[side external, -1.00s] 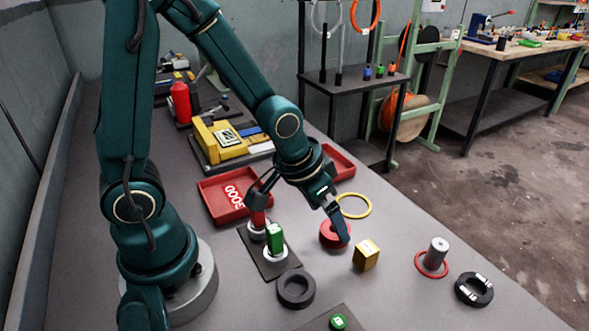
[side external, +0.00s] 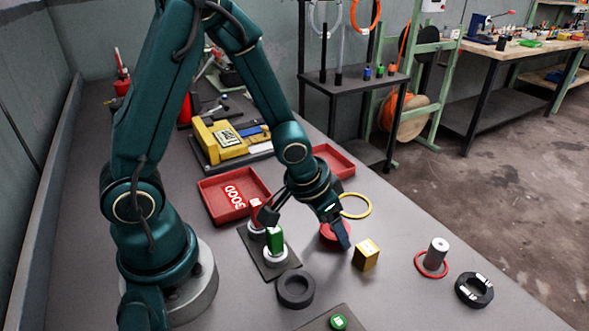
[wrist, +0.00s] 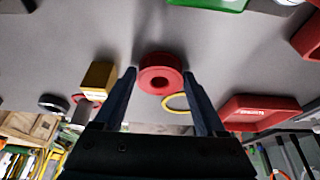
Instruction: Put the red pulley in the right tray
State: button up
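The red pulley (side external: 328,233) is a thick round piece with a centre hole, lying on the grey table; one finger partly hides it in the side view. In the wrist view the pulley (wrist: 161,76) shows whole, between and just beyond my fingertips. My gripper (side external: 306,230) is wide open and empty, low over the table; I cannot tell if a finger touches the pulley. One red tray (side external: 333,160) lies at the right, behind my wrist, and shows at the right of the wrist view (wrist: 262,112). Another red tray (side external: 211,203) with white markings lies to the left.
A yellow block (side external: 366,256) stands right of the pulley, and a yellow ring (side external: 364,211) lies behind it. A black ring (side external: 296,290) lies in front. A grey cylinder (side external: 437,253) stands farther right.

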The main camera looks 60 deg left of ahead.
jog(key=c, duration=1)
jog(key=shift+r, duration=0.25)
